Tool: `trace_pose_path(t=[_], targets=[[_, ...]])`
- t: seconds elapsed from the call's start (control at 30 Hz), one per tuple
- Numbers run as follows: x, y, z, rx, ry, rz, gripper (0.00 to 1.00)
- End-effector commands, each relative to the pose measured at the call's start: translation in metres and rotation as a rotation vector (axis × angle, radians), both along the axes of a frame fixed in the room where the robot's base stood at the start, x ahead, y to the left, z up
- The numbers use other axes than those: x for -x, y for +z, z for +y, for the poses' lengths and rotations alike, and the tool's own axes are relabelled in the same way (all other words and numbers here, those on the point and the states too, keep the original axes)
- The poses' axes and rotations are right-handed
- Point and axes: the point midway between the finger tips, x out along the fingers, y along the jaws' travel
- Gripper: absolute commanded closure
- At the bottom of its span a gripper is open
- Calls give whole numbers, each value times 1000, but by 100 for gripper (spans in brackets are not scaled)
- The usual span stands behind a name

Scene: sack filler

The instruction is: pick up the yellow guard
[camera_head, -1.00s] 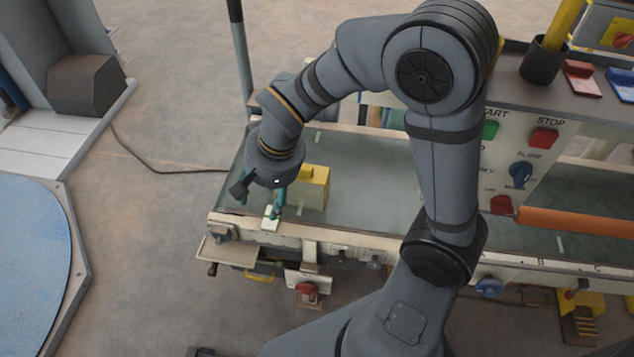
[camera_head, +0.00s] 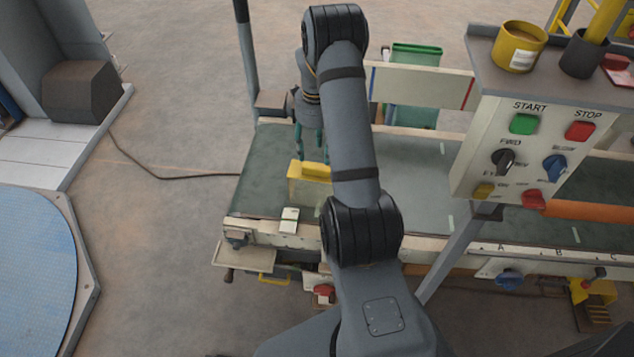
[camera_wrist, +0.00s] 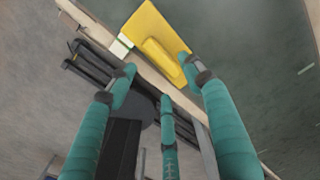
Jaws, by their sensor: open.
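The yellow guard (camera_head: 308,171) is a boxy piece with a bright yellow raised bar on top and a paler front face. It sits on the green conveyor belt near its left end, and my arm covers its right edge in the head view. The wrist view shows it from above, with its ridge (camera_wrist: 160,58) just beyond the fingertips. My gripper (camera_head: 310,148) is at the guard's far side in the head view, partly hidden by my arm. In the wrist view the teal fingers of my gripper (camera_wrist: 166,84) are spread, with nothing between them.
A small white block (camera_head: 289,220) sits by the conveyor's front edge (camera_head: 280,238). The control panel (camera_head: 530,150) stands to the right, with a yellow can (camera_head: 519,46) on its top. A dark post (camera_head: 245,60) rises behind the belt's left end. Open belt (camera_head: 410,180) lies right of my arm.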

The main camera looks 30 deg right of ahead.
Motion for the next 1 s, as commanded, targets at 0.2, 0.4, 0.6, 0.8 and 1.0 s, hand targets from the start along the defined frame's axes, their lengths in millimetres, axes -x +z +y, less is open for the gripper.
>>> trace_pose_path(t=[0.2,0.4,0.6,0.8,1.0], targets=[[1,-28,0,-1,2,2,49],[3,-46,0,-2,2,4,49],[5,-75,-1,-1,3,2,49],[4,-83,-1,0,3,-1,49],[3,-83,-1,0,4,-2,53]])
